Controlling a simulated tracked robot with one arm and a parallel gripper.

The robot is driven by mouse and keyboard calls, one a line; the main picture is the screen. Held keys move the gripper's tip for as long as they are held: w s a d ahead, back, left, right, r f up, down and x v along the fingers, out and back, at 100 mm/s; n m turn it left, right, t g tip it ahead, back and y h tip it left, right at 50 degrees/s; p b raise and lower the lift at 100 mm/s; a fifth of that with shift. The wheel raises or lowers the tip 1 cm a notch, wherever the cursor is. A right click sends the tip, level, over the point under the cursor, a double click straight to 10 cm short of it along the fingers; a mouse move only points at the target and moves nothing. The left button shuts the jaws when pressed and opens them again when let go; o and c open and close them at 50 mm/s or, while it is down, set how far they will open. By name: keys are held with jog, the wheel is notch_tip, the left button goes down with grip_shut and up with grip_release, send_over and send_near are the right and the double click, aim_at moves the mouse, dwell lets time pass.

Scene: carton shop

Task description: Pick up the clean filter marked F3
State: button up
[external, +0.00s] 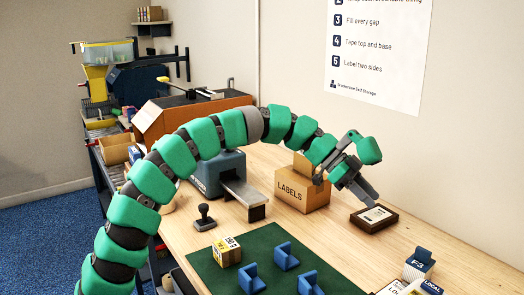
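A LABELS carton (303,191) stands behind my gripper. A green mat (225,278) holds several blue blocks (286,257) and a small carton (227,251). A black stamp (204,217) is nearby. Bare wood lies between the mat and the plate.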

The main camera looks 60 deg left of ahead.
jog(key=w+d+f+m+g+h+p, duration=0.3)
jog(key=w+f+m+p, duration=0.1)
jog(key=f+m+p, duration=0.15)
jog(key=b, duration=0.1)
send_near(421, 260)
jog(key=shift+n, duration=0.35)
jog(key=d, duration=0.1)
jog(key=w+d, duration=0.1)
jog(key=d+f, duration=0.1)
jog(key=shift+w+d, duration=0.2)
jog(key=shift+d, duration=0.2)
jog(key=shift+s+r+b+x, duration=0.1)
jog(key=shift+r+b+x, duration=0.05)
jog(key=shift+x, duration=1.15)
jog(key=shift+s+r+b+x, duration=0.1)
jog(key=shift+r+b+x, duration=0.05)
jog(key=shift+x, duration=1.2)
jog(key=shift+d, duration=0.15)
jog(key=shift+c, duration=0.4)
grip_shut()
